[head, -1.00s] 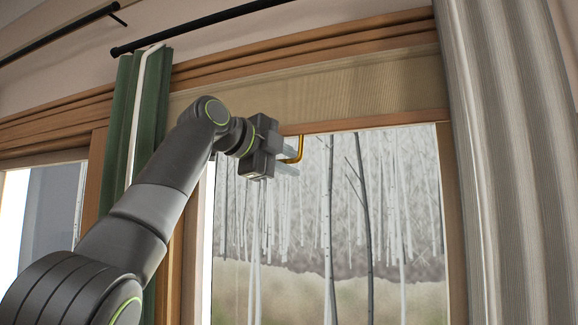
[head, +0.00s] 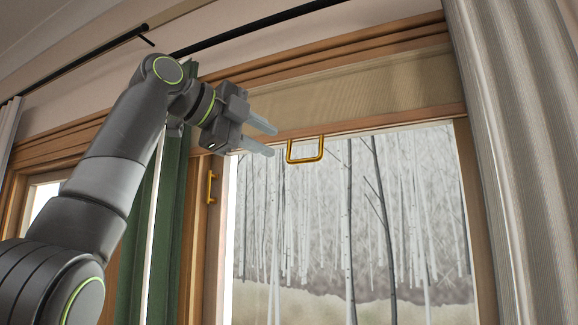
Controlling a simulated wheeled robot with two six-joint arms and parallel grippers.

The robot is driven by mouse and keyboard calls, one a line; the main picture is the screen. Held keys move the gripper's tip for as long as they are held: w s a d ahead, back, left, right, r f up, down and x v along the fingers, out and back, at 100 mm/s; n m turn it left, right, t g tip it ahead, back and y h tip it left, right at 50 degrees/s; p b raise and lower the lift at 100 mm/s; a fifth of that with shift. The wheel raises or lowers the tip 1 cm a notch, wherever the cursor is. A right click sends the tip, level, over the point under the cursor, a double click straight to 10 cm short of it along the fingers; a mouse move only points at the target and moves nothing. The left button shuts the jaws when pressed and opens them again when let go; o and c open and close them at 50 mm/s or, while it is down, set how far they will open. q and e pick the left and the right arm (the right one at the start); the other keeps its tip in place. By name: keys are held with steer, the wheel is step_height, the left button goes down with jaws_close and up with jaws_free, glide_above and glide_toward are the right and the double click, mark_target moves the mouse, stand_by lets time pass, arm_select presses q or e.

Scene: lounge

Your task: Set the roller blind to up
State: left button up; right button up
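The roller blind (head: 365,95) is a beige band rolled up near the top of the window, with a wooden bottom bar (head: 400,122). A brass U-shaped handle (head: 305,158) hangs from this bar. My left gripper (head: 275,140) is in front of the blind, just left of the handle and apart from it. Its two pale fingers are spread with nothing between them. My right gripper is not in view.
A green curtain (head: 150,240) hangs behind my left arm, and a grey-beige curtain (head: 515,150) hangs at right. A second brass handle (head: 211,188) is on the window frame at left. Dark curtain rods (head: 230,35) run above.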

arm_select(q)
steer(key=b+v, duration=0.1)
steer(key=v, duration=0.4)
steer(key=shift+r, duration=0.1)
stand_by(0.4)
